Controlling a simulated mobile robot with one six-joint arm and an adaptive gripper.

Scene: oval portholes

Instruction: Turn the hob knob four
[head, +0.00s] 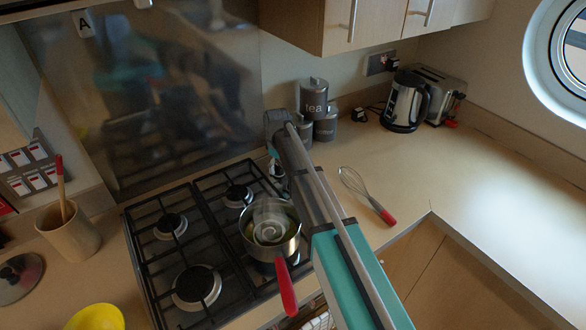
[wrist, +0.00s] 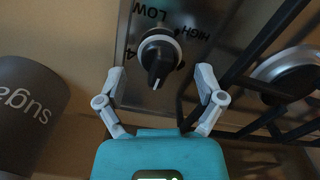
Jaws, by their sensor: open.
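The hob knob (wrist: 159,60) is black with a pale ring and sits on a metal panel marked LOW and HIGH. A figure that looks like a 4 is printed beside it, partly covered. The knob's pointer ridge points toward my gripper in the wrist view. My gripper (wrist: 160,74) is open, with one grey finger on each side of the knob and a gap on both sides. Nothing is between the fingers except the knob. In the head view the hob (head: 168,262) is at the middle left, and my arm hides much of its right back corner.
A saucepan (head: 270,232) with a red handle stands on a burner beside my arm. A sugar canister (wrist: 30,110) is left of the gripper.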

